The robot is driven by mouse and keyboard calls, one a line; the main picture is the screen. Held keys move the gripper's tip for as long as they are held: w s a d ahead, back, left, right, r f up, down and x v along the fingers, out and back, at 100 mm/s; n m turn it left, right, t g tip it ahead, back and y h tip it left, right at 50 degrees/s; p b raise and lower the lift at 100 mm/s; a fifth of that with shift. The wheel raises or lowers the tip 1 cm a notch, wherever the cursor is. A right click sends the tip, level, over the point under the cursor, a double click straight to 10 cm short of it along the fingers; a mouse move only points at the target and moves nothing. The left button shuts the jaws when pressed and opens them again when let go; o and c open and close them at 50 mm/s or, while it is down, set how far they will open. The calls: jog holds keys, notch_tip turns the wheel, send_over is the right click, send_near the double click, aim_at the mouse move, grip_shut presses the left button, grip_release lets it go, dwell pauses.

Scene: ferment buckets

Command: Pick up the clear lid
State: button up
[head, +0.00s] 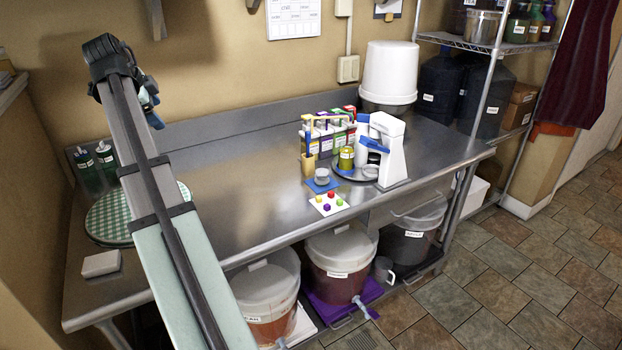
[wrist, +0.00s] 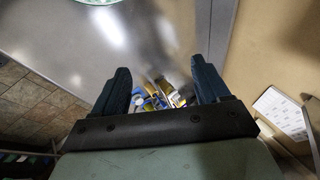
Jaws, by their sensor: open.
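My gripper (wrist: 163,75) is open in the wrist view, its two dark fingers apart with nothing between their tips. Beyond it lie the steel table and, far off, a cluster of small coloured items. Under the table in the head view stand a left bucket (head: 268,318), a middle bucket (head: 340,288) and a right bucket (head: 405,250), each with a pale lid. The left bucket's lid (head: 262,282) and the middle bucket's lid (head: 342,246) look whitish and translucent. I cannot tell which lid is the clear one. My gripper is far from these buckets.
The steel table (head: 240,185) has a wide bare middle. A green checked round cloth (head: 112,215) and white block (head: 101,263) lie left. A wire shelf (head: 450,40) stands right.

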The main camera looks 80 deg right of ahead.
jog(key=s+d+f+n+g+y, duration=0.1)
jog(key=s+d+f+n, duration=0.3)
jog(key=s+d, duration=0.45)
jog(key=s+d+f+n+y, duration=0.1)
jog(key=s+d+f, duration=0.5)
jog(key=s+d, duration=0.3)
jog(key=n, duration=0.5)
send_near(322, 171)
jog(key=shift+g+y, duration=0.3)
jog(key=d+f, duration=0.1)
jog(key=f, duration=0.2)
jog(key=w+d+f, duration=0.1)
jog(key=shift+d+f, duration=0.15)
jog(key=shift+d, duration=0.2)
jog(key=x, duration=0.4)
jog(key=shift+s+a, duration=0.2)
jog(key=shift+s, duration=0.2)
jog(key=shift+d+f, duration=0.2)
jog(key=shift+f, duration=0.35)
jog(key=shift+c, duration=0.4)
jog(key=c, duration=1)
jog(key=shift+c, duration=0.2)
